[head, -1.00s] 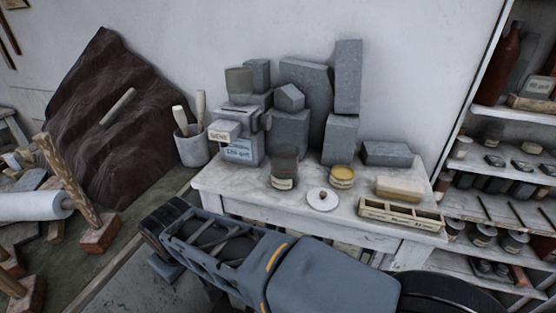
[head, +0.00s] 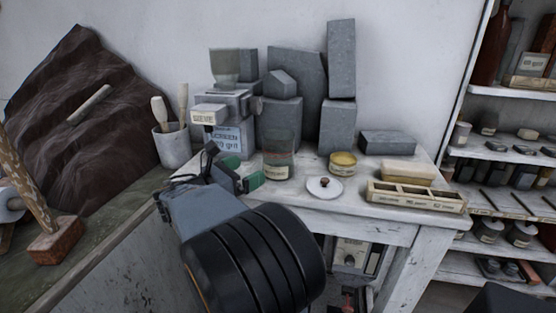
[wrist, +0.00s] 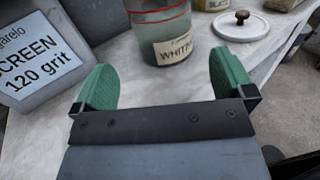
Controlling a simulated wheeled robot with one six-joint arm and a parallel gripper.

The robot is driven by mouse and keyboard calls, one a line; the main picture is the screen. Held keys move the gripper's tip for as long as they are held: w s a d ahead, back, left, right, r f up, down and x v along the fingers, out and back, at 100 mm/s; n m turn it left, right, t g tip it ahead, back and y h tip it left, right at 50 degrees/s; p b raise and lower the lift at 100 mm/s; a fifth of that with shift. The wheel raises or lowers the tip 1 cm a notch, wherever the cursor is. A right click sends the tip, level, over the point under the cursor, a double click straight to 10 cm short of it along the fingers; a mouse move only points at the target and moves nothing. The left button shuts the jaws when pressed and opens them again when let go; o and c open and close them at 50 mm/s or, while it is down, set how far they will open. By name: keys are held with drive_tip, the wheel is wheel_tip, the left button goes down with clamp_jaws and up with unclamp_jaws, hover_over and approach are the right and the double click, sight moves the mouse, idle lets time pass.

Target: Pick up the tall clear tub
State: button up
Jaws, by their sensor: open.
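The tall clear tub (head: 278,158) stands upright on the white table, with a paper label low on its front. In the wrist view the tub (wrist: 160,28) shows its lower part, red bands and a label starting "WHIT"; its top is cut off. My gripper (head: 242,174) is at the table's left front edge, just to the left of and in front of the tub. In the wrist view my gripper (wrist: 164,82) has its two green fingers wide apart and nothing between them. The tub lies beyond the fingertips, roughly centred between them.
A grey machine with a "SCREEN" sign (wrist: 36,55) stands close on the left. A white lid with a knob (head: 324,188), a yellow-filled tub (head: 342,162) and a divided wooden tray (head: 416,196) sit to the right. Grey blocks (head: 296,72) stand behind.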

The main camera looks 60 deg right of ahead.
sight(277, 157)
drive_tip(key=x, duration=1.1)
drive_tip(key=shift+s+f, duration=0.1)
drive_tip(key=shift+s, duration=0.05)
drive_tip(key=c, duration=0.8)
